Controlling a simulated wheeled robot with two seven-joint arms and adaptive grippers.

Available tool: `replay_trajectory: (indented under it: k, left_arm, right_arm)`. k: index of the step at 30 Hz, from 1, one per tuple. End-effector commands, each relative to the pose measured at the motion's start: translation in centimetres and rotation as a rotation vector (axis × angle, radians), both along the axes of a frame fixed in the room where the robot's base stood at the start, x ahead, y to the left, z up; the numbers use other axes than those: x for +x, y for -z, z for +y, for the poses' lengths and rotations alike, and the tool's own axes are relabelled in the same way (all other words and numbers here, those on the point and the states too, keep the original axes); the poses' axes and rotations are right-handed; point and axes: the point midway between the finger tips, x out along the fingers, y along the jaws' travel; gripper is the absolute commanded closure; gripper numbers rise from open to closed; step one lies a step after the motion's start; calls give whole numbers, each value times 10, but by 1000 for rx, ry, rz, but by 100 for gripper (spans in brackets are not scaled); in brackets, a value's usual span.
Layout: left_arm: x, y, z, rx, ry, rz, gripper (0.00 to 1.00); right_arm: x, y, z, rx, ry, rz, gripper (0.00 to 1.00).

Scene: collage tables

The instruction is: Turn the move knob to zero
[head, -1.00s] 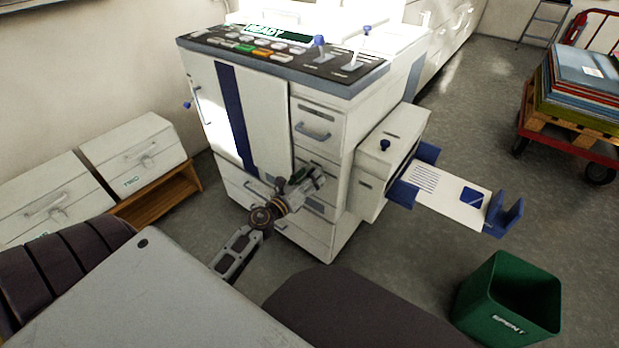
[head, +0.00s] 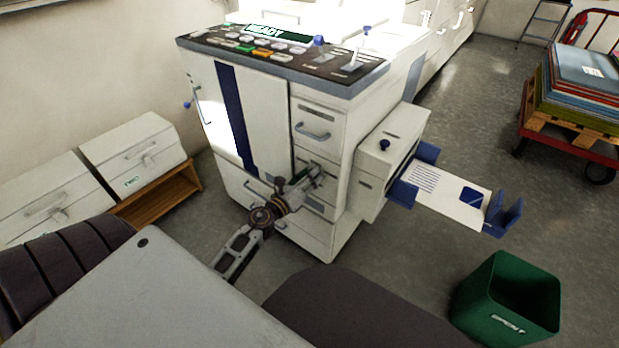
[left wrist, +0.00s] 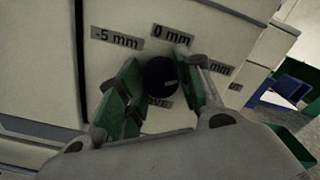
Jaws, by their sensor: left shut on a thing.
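The move knob (left wrist: 160,82) is a round dark knob on the pale front panel of the printing machine (head: 268,112). Labels "-5 mm" (left wrist: 115,38) and "0 mm" (left wrist: 171,36) stand above it, and another "mm" label (left wrist: 219,67) is partly hidden at right. The label below, ending in "OVE", is also partly covered. My left gripper (head: 317,172) has its green-padded fingers on either side of the knob, shut on it, as the left wrist view (left wrist: 160,90) shows. The knob's pointer is not clear. In the head view the gripper hides the knob. My right gripper is out of view.
A feeder with a blue-ended tray (head: 497,212) juts from the machine's right side. A green bin (head: 480,305) stands at lower right. A grey table surface (head: 150,300) fills the lower left. A red cart (head: 568,147) with stacked sheets stands far right.

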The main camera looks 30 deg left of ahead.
Motion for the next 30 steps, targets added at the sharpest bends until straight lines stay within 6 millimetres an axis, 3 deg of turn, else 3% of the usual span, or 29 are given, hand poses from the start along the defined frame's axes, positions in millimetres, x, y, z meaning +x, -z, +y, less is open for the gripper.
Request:
replay_trajectory:
  k: [24, 27, 30]
  left_arm:
    - [0, 0, 2, -510, -1, 41, 88]
    - [0, 0, 2, -557, -1, 44, 88]
    - [0, 1, 2, -604, -2, 49, 88]
  right_arm:
    - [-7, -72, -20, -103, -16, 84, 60]
    - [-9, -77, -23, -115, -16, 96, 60]
    - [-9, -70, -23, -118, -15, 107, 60]
